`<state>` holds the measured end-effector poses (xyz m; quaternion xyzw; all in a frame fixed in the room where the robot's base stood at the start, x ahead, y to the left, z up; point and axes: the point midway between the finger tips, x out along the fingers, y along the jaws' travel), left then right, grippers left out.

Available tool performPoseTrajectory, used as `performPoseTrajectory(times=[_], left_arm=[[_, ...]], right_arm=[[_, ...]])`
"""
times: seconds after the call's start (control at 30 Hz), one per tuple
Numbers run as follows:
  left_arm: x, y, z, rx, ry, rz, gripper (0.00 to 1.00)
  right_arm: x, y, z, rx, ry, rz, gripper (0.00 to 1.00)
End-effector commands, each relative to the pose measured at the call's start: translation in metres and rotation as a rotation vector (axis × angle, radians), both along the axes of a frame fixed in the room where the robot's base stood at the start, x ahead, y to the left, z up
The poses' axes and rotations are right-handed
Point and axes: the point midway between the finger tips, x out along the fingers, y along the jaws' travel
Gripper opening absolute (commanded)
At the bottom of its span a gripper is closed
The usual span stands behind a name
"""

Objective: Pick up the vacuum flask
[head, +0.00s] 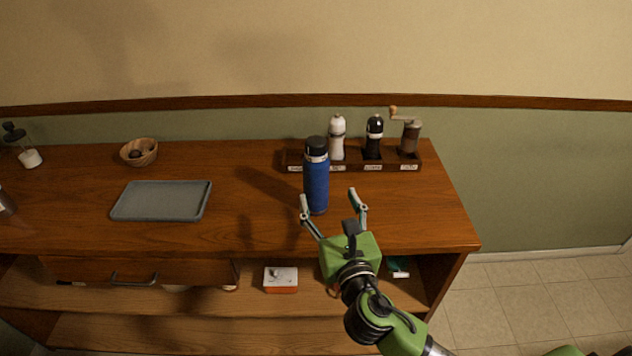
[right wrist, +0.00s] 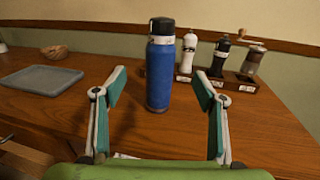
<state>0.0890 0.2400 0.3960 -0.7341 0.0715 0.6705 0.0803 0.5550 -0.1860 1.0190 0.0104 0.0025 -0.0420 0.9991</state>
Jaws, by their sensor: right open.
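The vacuum flask (head: 316,182) is blue with a black cap and a silver band. It stands upright on the wooden counter, in front of the rack of grinders. It also shows in the right wrist view (right wrist: 159,75), upright between and beyond the two fingers. My right gripper (head: 332,200) is open and empty, at the counter's front edge. Its fingers point towards the flask, with the left finger close to the flask's lower side in the head view. In the right wrist view the open fingers (right wrist: 162,82) show apart from the flask. My left gripper is not in view.
Behind the flask, a wooden rack (head: 293,158) holds a white grinder (head: 337,140), a black grinder (head: 374,138) and a grinder with a crank (head: 410,136). A grey tray (head: 162,201) and a wooden bowl (head: 139,152) lie to the left. Counter between tray and flask is clear.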

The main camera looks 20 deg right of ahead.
Motion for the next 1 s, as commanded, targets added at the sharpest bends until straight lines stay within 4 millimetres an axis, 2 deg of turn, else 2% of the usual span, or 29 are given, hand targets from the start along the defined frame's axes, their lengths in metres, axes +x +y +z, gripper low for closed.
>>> performPoseTrajectory(times=[0.17,0.4,0.67,0.87,1.0], left_arm=[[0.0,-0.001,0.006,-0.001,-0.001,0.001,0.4],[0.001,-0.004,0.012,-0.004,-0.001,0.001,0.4],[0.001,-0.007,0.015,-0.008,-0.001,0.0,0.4],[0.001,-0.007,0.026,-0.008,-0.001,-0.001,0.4],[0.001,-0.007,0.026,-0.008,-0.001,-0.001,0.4]], right_arm=[[0.024,-0.001,0.005,-0.029,-0.008,0.004,0.65],[0.07,-0.005,0.004,-0.024,-0.006,0.003,0.65],[0.09,-0.007,0.005,-0.021,-0.005,0.004,0.65],[0.118,-0.012,0.011,-0.021,-0.004,0.002,0.65],[0.133,-0.013,0.009,-0.021,-0.004,0.003,0.65]])
